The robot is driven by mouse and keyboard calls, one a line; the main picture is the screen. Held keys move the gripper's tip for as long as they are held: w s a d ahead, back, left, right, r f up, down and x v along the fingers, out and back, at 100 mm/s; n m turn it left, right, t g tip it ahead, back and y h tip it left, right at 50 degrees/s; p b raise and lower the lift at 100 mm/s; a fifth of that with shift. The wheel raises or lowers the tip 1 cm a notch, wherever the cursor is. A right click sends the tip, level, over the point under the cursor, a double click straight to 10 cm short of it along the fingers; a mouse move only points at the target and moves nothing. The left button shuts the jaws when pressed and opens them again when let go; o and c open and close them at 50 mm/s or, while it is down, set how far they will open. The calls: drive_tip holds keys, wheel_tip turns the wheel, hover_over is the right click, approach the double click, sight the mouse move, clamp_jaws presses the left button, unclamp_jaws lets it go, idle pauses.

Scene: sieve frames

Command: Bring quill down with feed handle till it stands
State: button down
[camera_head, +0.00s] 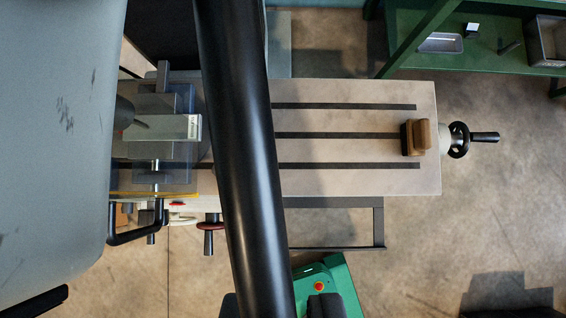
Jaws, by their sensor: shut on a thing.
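The feed handle (238,130) is a thick, glossy black bar very close to the camera, running from the top edge to the bottom edge. My gripper (277,306) shows as two dark fingertips at the bottom edge, one on each side of the bar, shut on it. The grey machine head (55,130) fills the left side. A dark cylinder (123,112) with a thin tip juts from under its right edge, which looks like the quill's lower end. It is mostly hidden, and its height above the vise cannot be told.
A vise (158,151) with a clear guard sits below the head. The slotted table (350,120) stretches right, with a wooden-backed brush (420,136) on it and a handwheel (459,139) at its end. A green bench (490,40) stands top right.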

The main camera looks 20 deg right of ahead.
drive_tip(key=shift+f, duration=0.35)
drive_tip(key=shift+r, duration=0.25)
drive_tip(key=shift+f, duration=0.15)
idle(0.4)
idle(0.7)
drive_tip(key=c, duration=1.5)
unclamp_jaws()
drive_tip(key=shift+a, duration=0.1)
drive_tip(key=shift+r, duration=0.2)
